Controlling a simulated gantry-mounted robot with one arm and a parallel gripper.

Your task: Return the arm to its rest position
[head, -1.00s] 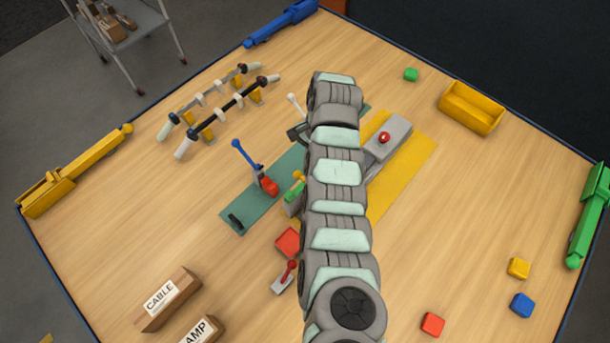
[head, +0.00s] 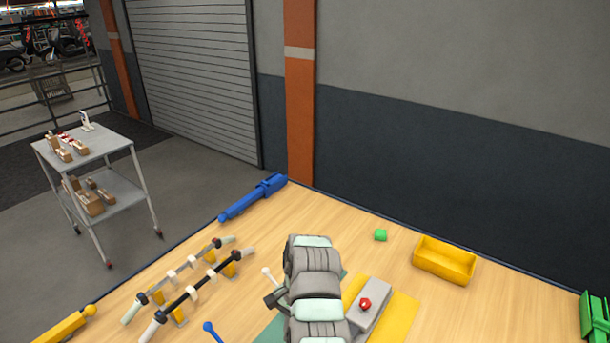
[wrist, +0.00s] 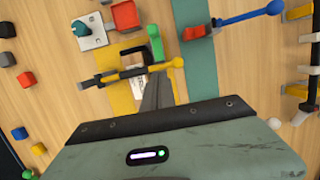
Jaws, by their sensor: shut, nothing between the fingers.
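My arm (head: 315,285) reaches over the middle of the wooden table (head: 510,310) in the head view; its gripper is hidden there behind the links. In the wrist view my gripper (wrist: 158,80) points down at the table with its two dark fingers together and nothing between them. The fingertips appear close to a yellow-and-black lever (wrist: 130,73); I cannot tell whether they touch it.
A grey box with a red button (head: 366,303) stands right of the arm. A rack with bars (head: 185,285) stands left, a yellow bin (head: 444,260) back right. The wrist view shows a blue lever (wrist: 248,18), a green lever (wrist: 155,42) and several cubes at left.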

